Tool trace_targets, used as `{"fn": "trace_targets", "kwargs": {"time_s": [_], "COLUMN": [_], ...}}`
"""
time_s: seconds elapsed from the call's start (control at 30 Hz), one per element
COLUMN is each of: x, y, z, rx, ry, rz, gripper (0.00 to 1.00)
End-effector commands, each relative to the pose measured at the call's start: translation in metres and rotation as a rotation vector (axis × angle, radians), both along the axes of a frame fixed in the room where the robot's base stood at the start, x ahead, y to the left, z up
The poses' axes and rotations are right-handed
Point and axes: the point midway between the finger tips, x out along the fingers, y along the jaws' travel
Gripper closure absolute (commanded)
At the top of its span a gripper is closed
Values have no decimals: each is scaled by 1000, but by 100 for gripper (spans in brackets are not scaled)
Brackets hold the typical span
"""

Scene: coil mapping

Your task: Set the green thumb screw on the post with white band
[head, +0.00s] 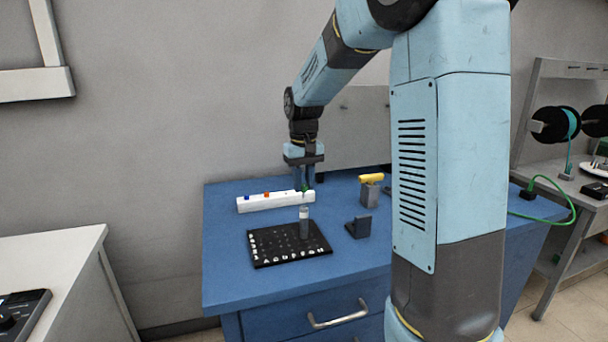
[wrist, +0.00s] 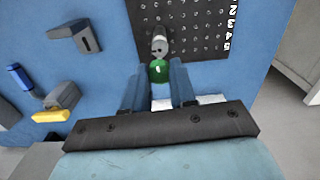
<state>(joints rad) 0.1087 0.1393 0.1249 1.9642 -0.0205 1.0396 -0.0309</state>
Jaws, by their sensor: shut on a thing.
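My gripper (head: 305,187) is shut on the green thumb screw (wrist: 158,71). The screw shows between the two blue fingers in the wrist view and as a small green spot at the fingertips (head: 307,188) in the head view. The gripper points down at the right end of the white strip; I cannot tell whether the screw is clear of it. The post (head: 304,222), grey with a pale band near its top, stands upright on the black pegboard (head: 262,258). In the wrist view the post (wrist: 159,43) appears just beyond the screw.
The white strip (head: 275,202) carries blue and red pieces. A dark bracket (head: 358,227) stands right of the board. A grey block (head: 370,195) with a yellow top (head: 371,179) stands behind it. The blue tabletop (head: 225,280) is clear at the front left.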

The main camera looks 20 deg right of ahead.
Motion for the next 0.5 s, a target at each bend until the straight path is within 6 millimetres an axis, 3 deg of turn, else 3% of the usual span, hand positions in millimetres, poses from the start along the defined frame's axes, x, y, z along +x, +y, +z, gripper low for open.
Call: {"fn": "trace_targets", "kwargs": {"time_s": [0.5], "x": [0], "y": [-1], "z": [-6], "rx": [0], "ry": [1], "rz": [-1], "gripper": [100]}}
